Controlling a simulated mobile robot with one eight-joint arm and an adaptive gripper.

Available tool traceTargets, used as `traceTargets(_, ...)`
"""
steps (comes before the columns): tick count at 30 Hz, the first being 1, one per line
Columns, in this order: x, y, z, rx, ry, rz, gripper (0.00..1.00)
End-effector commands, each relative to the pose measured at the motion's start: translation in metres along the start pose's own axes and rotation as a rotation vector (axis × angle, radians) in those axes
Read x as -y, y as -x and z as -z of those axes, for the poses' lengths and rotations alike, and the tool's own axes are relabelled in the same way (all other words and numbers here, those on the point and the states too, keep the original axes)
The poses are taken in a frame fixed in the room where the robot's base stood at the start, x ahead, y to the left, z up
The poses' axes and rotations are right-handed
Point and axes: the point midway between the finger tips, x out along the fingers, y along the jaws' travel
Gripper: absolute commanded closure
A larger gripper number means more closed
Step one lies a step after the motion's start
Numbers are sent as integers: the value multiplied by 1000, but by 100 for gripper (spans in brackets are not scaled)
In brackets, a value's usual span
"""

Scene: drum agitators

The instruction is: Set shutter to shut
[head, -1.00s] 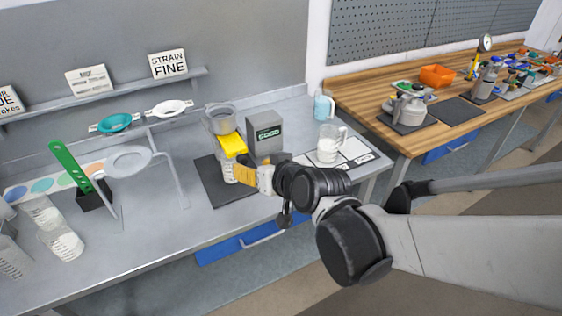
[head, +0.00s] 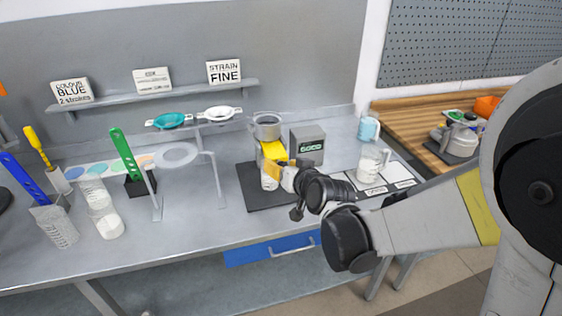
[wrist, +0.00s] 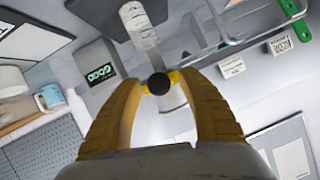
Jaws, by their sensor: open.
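The dosing device stands on a dark mat (head: 247,190). It has a grey hopper (head: 266,124) on top, a bright yellow body (head: 273,151) below it and a clear container (head: 268,182) underneath. My gripper (head: 274,168) is at the device's front, partly covering it. In the wrist view my gripper (wrist: 160,80) is open, its two orange-yellow fingers on either side of a round black knob (wrist: 159,84). The knob seems to belong to the shutter; yellow shows beside it. I cannot tell whether the fingers touch it, nor the shutter's position.
A grey box with a green display (head: 308,147) stands close right of the device. A beaker (head: 371,163) stands farther right. A shelf with signs (head: 160,102) runs behind.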

Motion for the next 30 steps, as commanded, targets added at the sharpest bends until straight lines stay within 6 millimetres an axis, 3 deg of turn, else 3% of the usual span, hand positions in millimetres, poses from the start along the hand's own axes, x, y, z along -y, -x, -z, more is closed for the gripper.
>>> traceTargets(9, 0, -3, 0, 0, 0, 0, 52)
traceTargets(14, 0, -3, 0, 0, 0, 0, 100)
traceTargets(23, 0, -5, 1, 0, 0, 0, 100)
traceTargets(30, 0, -37, 14, -2, 0, -1, 100)
